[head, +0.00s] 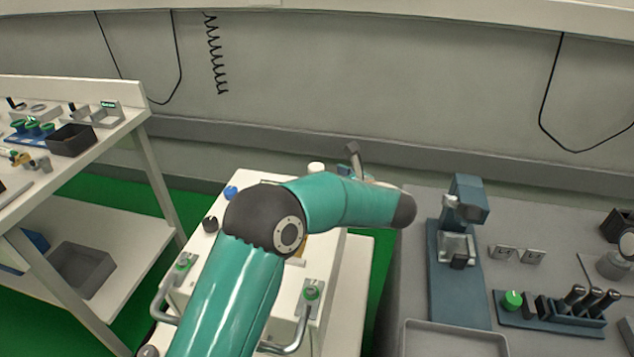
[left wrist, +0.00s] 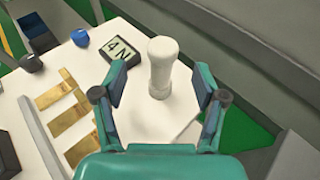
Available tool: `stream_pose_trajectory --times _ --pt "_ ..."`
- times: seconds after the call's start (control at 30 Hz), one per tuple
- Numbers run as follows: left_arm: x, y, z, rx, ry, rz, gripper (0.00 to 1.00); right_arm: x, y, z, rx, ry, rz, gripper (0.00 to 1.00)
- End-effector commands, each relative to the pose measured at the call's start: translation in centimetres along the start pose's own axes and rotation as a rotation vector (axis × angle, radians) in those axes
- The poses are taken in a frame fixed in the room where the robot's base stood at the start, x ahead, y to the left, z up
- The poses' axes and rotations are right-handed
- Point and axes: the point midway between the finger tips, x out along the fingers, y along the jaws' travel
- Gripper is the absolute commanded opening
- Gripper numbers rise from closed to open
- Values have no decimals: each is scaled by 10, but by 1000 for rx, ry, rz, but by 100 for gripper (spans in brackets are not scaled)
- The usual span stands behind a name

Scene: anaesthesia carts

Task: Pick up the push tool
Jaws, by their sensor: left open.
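The push tool (left wrist: 162,66) appears to be the white upright peg with a rounded top in the left wrist view. It stands on the white cart top beside a black-framed plate marked "4 N" (left wrist: 119,46). My left gripper (left wrist: 160,82) is open, with one finger on each side of the peg in the picture. A gap shows between the peg and each finger, and nothing is held. In the head view my left arm hides most of the cart top and the gripper; a small white top (head: 316,167) shows behind the arm. My right gripper is in neither view.
Brass-coloured blocks (left wrist: 68,108) and a blue knob (left wrist: 80,37) are left of the gripper. The cart's edge and the wall are close on the right. A grey bench (head: 400,290) with a teal stand (head: 447,285) is at right; a white shelf unit (head: 100,130) is at left.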

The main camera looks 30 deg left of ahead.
Motion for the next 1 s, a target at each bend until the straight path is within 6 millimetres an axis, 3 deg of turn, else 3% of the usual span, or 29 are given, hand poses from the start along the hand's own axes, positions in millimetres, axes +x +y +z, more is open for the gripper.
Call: stream_pose_trajectory --times 0.1,0.37,0.63,0.93,1.0 --pt "15 -2 0 2 0 -2 71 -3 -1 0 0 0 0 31" --pt "32 -5 -4 5 0 -6 71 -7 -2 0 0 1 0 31" --pt "67 -7 -8 4 1 -8 71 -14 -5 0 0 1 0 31" --pt "71 -8 -8 4 0 -10 71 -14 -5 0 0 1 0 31" --pt "71 -8 -8 4 0 -10 60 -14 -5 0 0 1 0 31"
